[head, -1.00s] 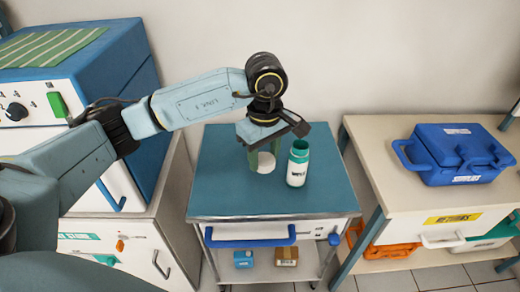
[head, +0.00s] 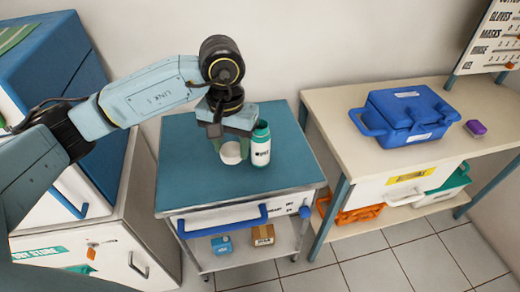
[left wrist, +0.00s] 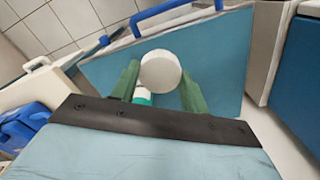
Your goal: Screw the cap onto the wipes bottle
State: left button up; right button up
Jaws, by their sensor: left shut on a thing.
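The round white cap (head: 231,153) is just left of the bottle in the head view. My left gripper (head: 233,150) has green fingers and is shut on the cap. In the left wrist view the cap (left wrist: 160,72) is between the two fingers, and a small part of the bottle (left wrist: 142,96) shows past it. I cannot tell how high the cap is above the cart top. My right gripper is not in view.
A bench (head: 330,105) on the right carries a blue case (head: 405,115) and a small purple item (head: 475,128). Below the cart top are a blue handle (head: 222,222) and a shelf with two small boxes. A white cabinet (head: 125,230) stands at left. The cart's front is clear.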

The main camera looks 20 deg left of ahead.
aim_at(260, 142)
jog(key=k, duration=0.5)
jog(key=z, duration=0.8)
jog(key=i, duration=0.9)
jog(key=u, duration=1.85)
